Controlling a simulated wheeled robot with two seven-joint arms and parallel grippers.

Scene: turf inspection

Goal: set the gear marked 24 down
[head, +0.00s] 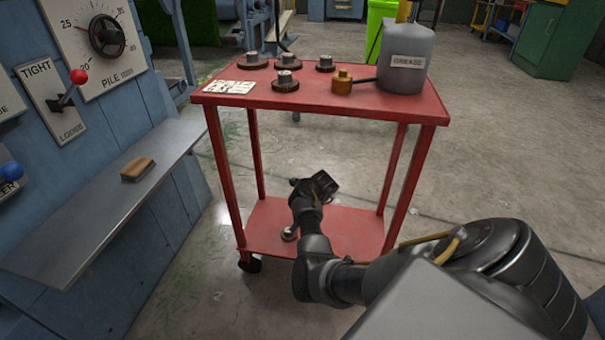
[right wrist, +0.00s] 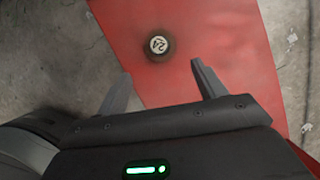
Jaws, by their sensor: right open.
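The gear marked 24 (right wrist: 158,46) lies on the red cart's lower shelf (head: 262,215), its pale numbered top facing up. It also shows in the head view, small, near the shelf's front left (head: 289,234). My right gripper (right wrist: 162,69) is open and empty, with a finger to either side below the gear in the right wrist view. No finger touches the gear there. In the head view the right gripper (head: 312,188) is over the lower shelf, partly hidden by its own wrist. My left gripper is not in view.
The cart's top (head: 320,97) holds several other gears (head: 285,82), a white card (head: 229,87), a brass part (head: 342,82) and a grey grease container (head: 405,58). Cart legs stand around the lower shelf. A blue machine with a ledge (head: 100,225) and brush (head: 137,169) is at left.

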